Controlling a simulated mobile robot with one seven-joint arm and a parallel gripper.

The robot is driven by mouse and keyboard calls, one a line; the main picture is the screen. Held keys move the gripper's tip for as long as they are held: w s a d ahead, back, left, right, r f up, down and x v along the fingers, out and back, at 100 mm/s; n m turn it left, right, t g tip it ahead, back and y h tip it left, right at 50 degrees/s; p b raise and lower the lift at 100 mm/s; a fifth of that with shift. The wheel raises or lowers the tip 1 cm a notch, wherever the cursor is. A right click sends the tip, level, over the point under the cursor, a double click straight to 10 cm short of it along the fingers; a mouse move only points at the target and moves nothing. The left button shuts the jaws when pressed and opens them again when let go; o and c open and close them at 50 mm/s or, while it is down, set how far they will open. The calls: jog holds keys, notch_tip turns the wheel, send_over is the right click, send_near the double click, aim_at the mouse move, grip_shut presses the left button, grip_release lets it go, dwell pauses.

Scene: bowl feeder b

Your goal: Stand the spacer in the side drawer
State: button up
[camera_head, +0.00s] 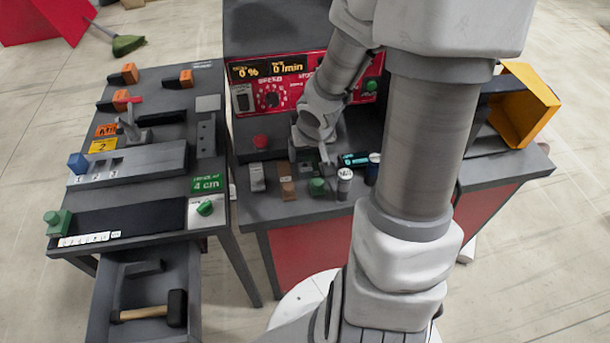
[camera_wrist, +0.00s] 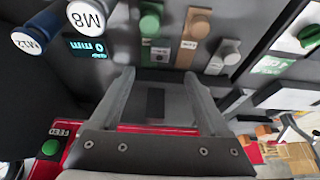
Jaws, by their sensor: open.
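The side drawer (camera_head: 193,290) is pulled out at the lower left, below the left bench. A wooden-handled hammer (camera_head: 150,313) lies in it, with a dark angled piece (camera_head: 142,268) near its back. I cannot tell which piece is the spacer. My gripper (camera_wrist: 158,73) is open above the right bench, and no part is held between its fingers. It also shows small, partly hidden by the wrist, in the head view (camera_head: 326,158). An M8-labelled grey cylinder (camera_wrist: 92,15) and an M12-labelled blue cylinder (camera_wrist: 37,33) stand near it.
Blocks with grey, brown (camera_head: 287,190) and green knobs sit along the right bench's front. A red control panel (camera_head: 275,85) stands behind. The left bench (camera_head: 130,205) carries orange blocks and a blue knob. A yellow bin (camera_head: 525,105) stands at right. A gap separates the benches.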

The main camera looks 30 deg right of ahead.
jog(key=b, duration=0.3)
send_over(306, 167)
jog(key=s, duration=0.2)
jog(key=f, duration=0.4)
jog(key=shift+s+a+f, duration=0.1)
jog(key=shift+a+f, duration=0.15)
jog(key=shift+a, duration=0.1)
jog(key=b+x, duration=0.2)
jog(key=x, duration=0.2)
jog(key=shift+f+b, duration=0.2)
jog(key=shift+b, duration=0.2)
jog(key=shift+f, duration=0.4)
jog(key=shift+c, duration=0.2)
grip_shut()
